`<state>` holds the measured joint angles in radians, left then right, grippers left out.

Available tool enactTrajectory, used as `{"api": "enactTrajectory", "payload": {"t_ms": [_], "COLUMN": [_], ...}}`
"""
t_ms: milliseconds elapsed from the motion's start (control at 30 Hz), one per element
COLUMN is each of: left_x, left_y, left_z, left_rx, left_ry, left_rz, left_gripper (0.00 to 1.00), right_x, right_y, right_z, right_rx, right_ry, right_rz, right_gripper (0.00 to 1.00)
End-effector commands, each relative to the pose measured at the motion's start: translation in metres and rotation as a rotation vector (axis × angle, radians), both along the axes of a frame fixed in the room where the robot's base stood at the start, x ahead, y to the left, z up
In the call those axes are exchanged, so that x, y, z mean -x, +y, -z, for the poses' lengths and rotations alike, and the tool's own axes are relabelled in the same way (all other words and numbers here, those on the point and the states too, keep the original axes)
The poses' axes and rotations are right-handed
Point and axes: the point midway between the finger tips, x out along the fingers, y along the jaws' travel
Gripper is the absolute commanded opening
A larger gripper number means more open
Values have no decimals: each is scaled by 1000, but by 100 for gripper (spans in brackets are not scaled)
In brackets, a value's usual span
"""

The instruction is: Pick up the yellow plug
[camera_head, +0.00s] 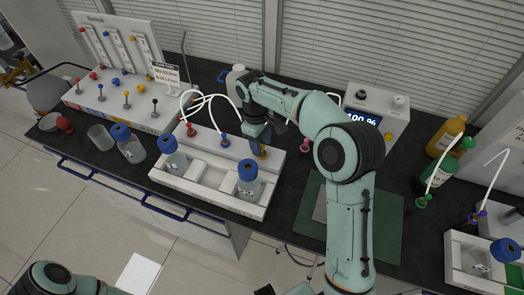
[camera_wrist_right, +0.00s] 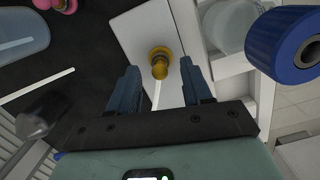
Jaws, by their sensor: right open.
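The yellow plug (camera_wrist_right: 159,60) stands on the white top of the bottle rack, with a white tube running from it. In the head view the yellow plug (camera_head: 262,154) shows only partly, low behind my right gripper (camera_head: 258,146). In the right wrist view the two blue fingers of my right gripper (camera_wrist_right: 156,78) are spread apart, with the plug between and just ahead of their tips. Nothing is held. My left gripper is out of view; only part of my left arm shows at the bottom left.
The rack (camera_head: 205,196) holds blue-capped bottles (camera_head: 249,180), one close to my right gripper. A red plug (camera_head: 190,130) and a blue plug (camera_head: 224,141) with white tubes stand beside the yellow one. A pink plug (camera_head: 304,146) and a display box (camera_head: 372,110) are to the right.

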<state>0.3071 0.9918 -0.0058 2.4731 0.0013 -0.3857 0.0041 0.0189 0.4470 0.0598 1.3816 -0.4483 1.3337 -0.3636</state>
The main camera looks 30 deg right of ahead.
Motion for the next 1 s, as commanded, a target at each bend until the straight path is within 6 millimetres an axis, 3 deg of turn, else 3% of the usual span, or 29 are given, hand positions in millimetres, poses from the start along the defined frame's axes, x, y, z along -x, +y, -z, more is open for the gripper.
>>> {"api": "enactTrajectory", "payload": {"t_ms": [100, 367, 500, 833, 1000], "left_x": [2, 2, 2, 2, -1], "left_y": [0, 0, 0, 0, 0], "left_z": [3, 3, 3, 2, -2], "left_rx": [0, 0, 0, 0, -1], "left_ry": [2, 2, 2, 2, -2], "left_rz": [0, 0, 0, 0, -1], "left_gripper": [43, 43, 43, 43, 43], "right_x": [2, 1, 1, 1, 0], "right_y": [-1, -1, -1, -1, 0], "right_z": [12, 13, 12, 11, -8], "right_rx": [-1, 0, 0, 0, 0], "right_ry": [0, -1, -1, -2, -6], "right_rz": [0, 0, 0, 0, 1], "right_gripper": [49, 46, 0, 0, 0]}}
